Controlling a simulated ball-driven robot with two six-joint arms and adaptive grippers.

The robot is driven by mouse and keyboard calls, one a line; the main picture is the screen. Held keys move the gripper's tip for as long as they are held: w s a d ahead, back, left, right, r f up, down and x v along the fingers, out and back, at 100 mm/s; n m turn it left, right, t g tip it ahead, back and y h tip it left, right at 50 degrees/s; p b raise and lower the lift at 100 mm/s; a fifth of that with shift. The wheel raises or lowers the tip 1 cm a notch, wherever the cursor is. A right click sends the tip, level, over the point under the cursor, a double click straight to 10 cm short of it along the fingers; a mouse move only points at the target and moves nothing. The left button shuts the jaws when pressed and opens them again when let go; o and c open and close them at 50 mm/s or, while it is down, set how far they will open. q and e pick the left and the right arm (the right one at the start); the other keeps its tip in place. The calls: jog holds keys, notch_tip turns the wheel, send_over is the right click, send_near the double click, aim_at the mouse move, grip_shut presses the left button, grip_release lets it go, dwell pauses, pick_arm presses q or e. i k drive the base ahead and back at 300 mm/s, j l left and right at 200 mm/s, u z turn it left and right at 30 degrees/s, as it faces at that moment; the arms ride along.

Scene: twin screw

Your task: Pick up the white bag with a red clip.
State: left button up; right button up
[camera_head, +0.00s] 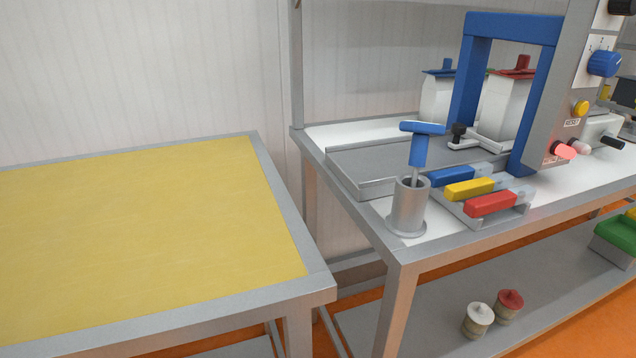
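The white bag with a red clip (506,104) stands upright on the right-hand workbench (353,140), toward the back. The red clip (517,68) sits across its top. The blue frame partly hides its right side. A second white bag with a blue clip (437,98) stands just left of it, partly behind the blue frame's left post. Neither of my grippers shows in this view.
A blue frame (470,88) and a control panel (575,110) stand in front of the bags. A metal cup with a blue-handled tool (409,207) and blue, yellow and red handled tools (491,203) are near the front edge. The yellow-topped table (140,235) is empty.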

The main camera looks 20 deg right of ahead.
aim_at(504, 105)
jog(key=z, duration=1.4)
jog(key=l+u, duration=0.15)
jog(key=u, duration=1)
jog(key=l+u, duration=0.3)
jog(key=l, duration=0.15)
jog(key=l+u, duration=0.3)
jog(key=l, duration=0.15)
jog(key=k+l+u, duration=0.25)
jog(key=l, duration=0.15)
jog(key=l+u, duration=0.3)
jog(key=l, duration=0.15)
jog(key=k+l+u, duration=0.3)
jog(key=i+l, duration=0.05)
